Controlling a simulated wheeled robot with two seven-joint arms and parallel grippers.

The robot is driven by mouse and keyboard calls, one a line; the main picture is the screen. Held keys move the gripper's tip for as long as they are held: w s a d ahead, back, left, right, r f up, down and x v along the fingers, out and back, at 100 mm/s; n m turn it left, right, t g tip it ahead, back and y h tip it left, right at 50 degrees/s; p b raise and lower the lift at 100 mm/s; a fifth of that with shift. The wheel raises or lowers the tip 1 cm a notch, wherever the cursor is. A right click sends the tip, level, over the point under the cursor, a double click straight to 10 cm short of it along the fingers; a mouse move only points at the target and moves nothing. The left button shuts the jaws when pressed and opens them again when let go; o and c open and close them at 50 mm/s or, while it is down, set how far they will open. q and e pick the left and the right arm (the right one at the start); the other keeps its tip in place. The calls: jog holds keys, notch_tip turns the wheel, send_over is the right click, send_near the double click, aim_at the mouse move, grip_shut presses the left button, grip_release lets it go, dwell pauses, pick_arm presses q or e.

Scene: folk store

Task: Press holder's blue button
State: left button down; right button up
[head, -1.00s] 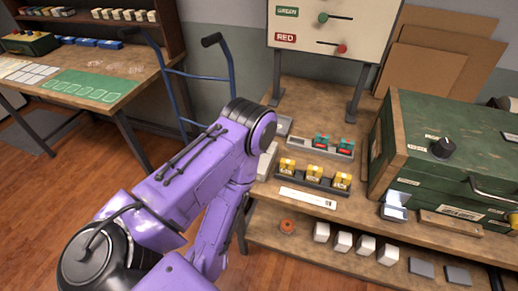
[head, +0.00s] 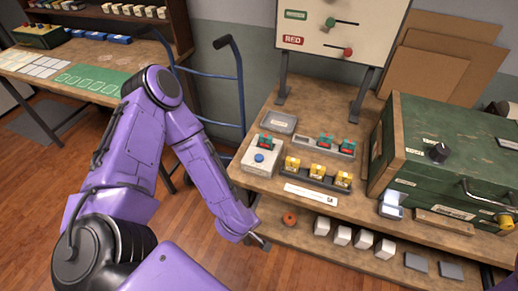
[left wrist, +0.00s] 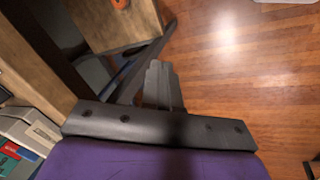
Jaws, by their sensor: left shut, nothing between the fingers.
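The pale grey holder (head: 257,169) stands at the front left corner of the wooden bench. Its round blue button (head: 259,158) faces up, and a teal and red block (head: 265,142) sits behind the button. My left gripper (head: 264,243) is shut and empty, lower than the bench top and in front of its left front corner, apart from the holder. In the left wrist view the shut fingers (left wrist: 161,82) point over the wooden floor. A pale device (left wrist: 32,128) with a teal and red part shows at the left edge there, likely the holder. My right gripper is out of view.
A rack of yellow blocks (head: 316,176) and a rack of teal and red blocks (head: 325,146) stand right of the holder. A grey box (head: 279,122) lies behind it. The lower shelf (head: 345,262) holds several white cubes. A blue hand truck (head: 240,85) stands behind left.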

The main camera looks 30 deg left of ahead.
aim_at(257, 159)
pick_arm(q)
jog(key=w+r+n+t+p, duration=0.1)
jog(key=w+r+n, duration=0.1)
jog(key=w+r, duration=0.2)
jog(key=w+a+r+n+t+h+p, duration=0.1)
jog(key=w+r+n, duration=0.1)
jog(key=w+r, duration=0.2)
jog(key=w+a+r+n+t+p, duration=0.1)
jog(key=w+r+n, duration=0.1)
jog(key=w+r, duration=0.2)
jog(key=shift+w+a+r+h, duration=0.15)
jog(key=shift+w+r+h, duration=0.05)
jog(key=shift+r, duration=0.35)
jog(key=shift+w+a+r+h, duration=0.1)
jog(key=shift+w+r+h, duration=0.1)
jog(key=shift+r, duration=0.3)
jog(key=w+a+r+n+t+p, duration=0.1)
jog(key=w+a+r+n, duration=0.3)
jog(key=r, duration=0.5)
jog(key=w+a+t, duration=0.1)
jog(key=a, duration=0.1)
jog(key=shift+w+a+t+p, duration=0.3)
jog(key=shift+w+p, duration=0.05)
jog(key=shift+p, duration=0.05)
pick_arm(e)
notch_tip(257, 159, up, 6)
pick_arm(q)
jog(key=shift+r, duration=0.1)
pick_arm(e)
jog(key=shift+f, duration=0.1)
